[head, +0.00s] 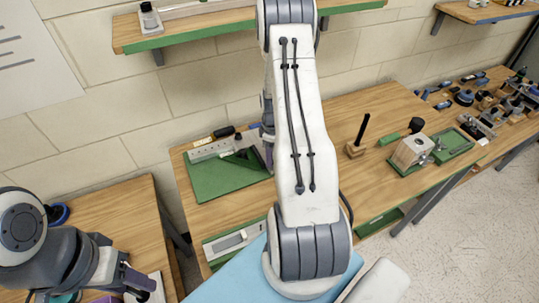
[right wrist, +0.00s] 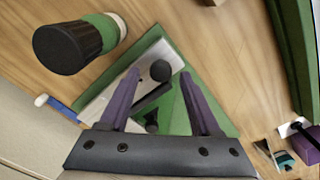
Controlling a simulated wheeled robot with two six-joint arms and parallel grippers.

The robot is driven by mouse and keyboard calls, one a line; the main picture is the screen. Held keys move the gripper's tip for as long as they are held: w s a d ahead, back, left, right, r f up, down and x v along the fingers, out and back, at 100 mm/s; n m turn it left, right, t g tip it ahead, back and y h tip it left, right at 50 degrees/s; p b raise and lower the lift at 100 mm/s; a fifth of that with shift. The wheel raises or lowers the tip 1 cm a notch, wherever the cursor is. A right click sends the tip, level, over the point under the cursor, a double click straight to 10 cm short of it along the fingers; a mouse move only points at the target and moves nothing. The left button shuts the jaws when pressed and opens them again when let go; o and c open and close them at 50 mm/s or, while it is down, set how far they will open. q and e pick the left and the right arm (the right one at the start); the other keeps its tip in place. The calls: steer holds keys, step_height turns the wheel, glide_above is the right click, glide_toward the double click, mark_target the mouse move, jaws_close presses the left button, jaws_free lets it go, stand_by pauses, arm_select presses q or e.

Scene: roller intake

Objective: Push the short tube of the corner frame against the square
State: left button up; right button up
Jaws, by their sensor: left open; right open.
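A green board (head: 222,182) lies at the back left of the middle bench. A pale metal bar (head: 211,148), apparently part of the square, runs along its back edge. Dark tube-like parts (head: 240,158), apparently the corner frame, lie beside it, partly hidden by my arm. In the right wrist view, a dark bar (right wrist: 153,97) and a black ball knob (right wrist: 160,71) show between the fingers; contact with the square is unclear. My right gripper (right wrist: 160,78) is open above the board, largely hidden in the head view. My left gripper (head: 138,284) is open at lower left, away from the board.
A black-handled tool with a green collar (right wrist: 75,45) is near the board. A dark upright post (head: 363,130), a clamped block (head: 412,152) and several tools stand farther right. A shelf (head: 180,38) hangs above. Bare wood lies right of the board.

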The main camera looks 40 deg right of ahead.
step_height(320, 180, up, 10)
steer(key=b, duration=0.3)
steer(key=shift+r, duration=0.2)
stand_by(0.4)
steer(key=a+r+n+b, duration=0.1)
steer(key=a+r, duration=0.1)
steer(key=a, duration=0.9)
steer(key=a+r+b, duration=0.1)
steer(key=a+r, duration=0.2)
steer(key=a, duration=0.8)
steer(key=s+a+y+b, duration=0.1)
steer(key=s+a+b, duration=0.1)
steer(key=s+a, duration=1.4)
steer(key=s, duration=0.3)
steer(key=shift+a+r+n, duration=0.3)
steer(key=shift+r+n, duration=0.1)
